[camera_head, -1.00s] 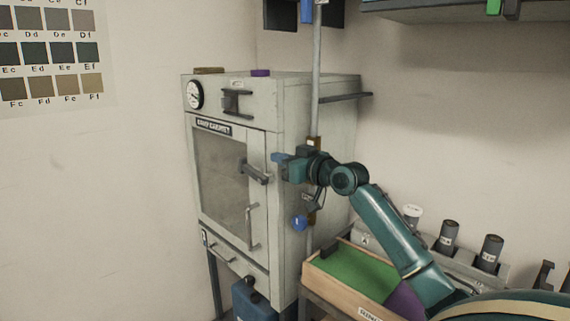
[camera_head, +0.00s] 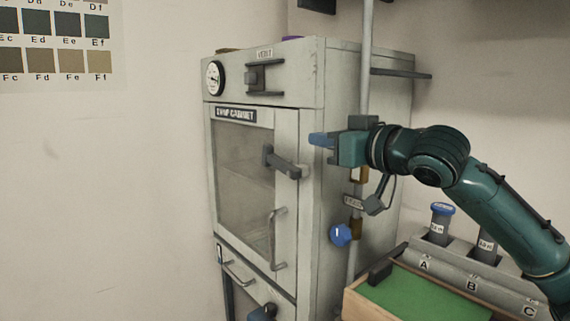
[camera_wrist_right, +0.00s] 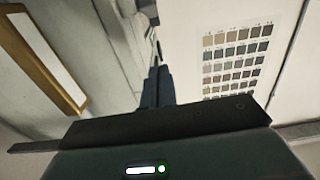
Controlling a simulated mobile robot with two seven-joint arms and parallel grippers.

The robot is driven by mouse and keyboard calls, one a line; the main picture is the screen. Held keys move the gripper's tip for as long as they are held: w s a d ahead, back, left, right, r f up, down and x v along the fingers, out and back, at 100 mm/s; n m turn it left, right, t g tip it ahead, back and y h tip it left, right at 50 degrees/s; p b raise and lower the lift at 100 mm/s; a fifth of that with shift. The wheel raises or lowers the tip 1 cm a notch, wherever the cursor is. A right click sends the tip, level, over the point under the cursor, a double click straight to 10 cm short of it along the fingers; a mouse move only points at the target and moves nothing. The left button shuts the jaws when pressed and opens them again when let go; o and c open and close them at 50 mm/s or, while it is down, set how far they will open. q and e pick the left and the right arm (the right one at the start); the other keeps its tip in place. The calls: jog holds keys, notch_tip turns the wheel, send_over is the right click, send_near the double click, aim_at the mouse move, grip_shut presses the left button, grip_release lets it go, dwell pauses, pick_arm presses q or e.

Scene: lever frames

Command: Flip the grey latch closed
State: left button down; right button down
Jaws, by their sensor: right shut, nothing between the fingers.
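The grey latch (camera_head: 283,163) is a dark grey lever on the upper door (camera_head: 240,180) of the pale damp cabinet. It slopes down to the right, with its free end at the door's right edge. My right gripper (camera_head: 313,139) is shut and empty, pointing left. In the head view it appears just right of and above the latch's free end, with no contact visible. In the right wrist view its closed blue fingers (camera_wrist_right: 158,86) point toward the cabinet front and wall. My left gripper is not in view.
A vertical handle (camera_head: 277,238) sits below the latch. A pipe with a blue knob (camera_head: 341,235) runs along the cabinet's side. A green-lined wooden tray (camera_head: 405,300) and a rack of lettered slots (camera_head: 470,275) lie at lower right. The space left of the cabinet is clear.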

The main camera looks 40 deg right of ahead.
aim_at(286, 164)
jog(key=w+p, duration=0.2)
jog(key=w, duration=0.1)
jog(key=w+p, duration=0.1)
jog(key=p, duration=0.1)
jog(key=shift+w+a+r, duration=0.25)
jog(key=shift+r, duration=0.05)
jog(key=w+p, duration=0.1)
jog(key=p, duration=0.2)
jog(key=shift+w+r, duration=0.1)
jog(key=shift+r, duration=0.05)
jog(key=w+p, duration=0.1)
jog(key=p, duration=0.2)
jog(key=shift+w+a+p, duration=0.1)
jog(key=shift+w+p, duration=0.05)
jog(key=shift+p, duration=0.15)
jog(key=w+p, duration=0.2)
jog(key=shift+w+a+f, duration=0.1)
jog(key=shift+w+f, duration=0.2)
jog(key=f, duration=0.3)
jog(key=shift+w+b, duration=0.2)
jog(key=shift+b, duration=0.2)
jog(key=shift+w+f, duration=0.2)
jog(key=shift+f, duration=0.55)
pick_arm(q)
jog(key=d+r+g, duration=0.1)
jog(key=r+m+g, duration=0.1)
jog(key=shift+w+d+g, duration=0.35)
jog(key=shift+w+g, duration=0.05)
